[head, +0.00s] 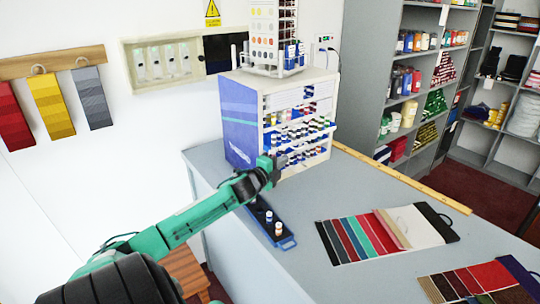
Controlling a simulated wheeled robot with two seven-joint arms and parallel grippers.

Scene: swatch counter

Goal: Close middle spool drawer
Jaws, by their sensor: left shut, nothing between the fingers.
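A white spool cabinet (245,88) with a blue side panel stands at the back of the counter. Its front holds rows of small colourful spools at several heights. The middle spool drawer (300,131) shows about halfway up the front; how far it stands out is hard to tell from here. My left gripper (279,162) is shut and empty. It is at the lower left of the cabinet front, overlapping the lower spool row in the picture; I cannot tell whether it touches. My right gripper is out of view.
A blue tray (287,244) with a few small bottles lies on the grey counter (345,192), below my left arm. A fabric swatch book (365,236) lies to the right. A wooden ruler (405,179) runs along the far edge.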

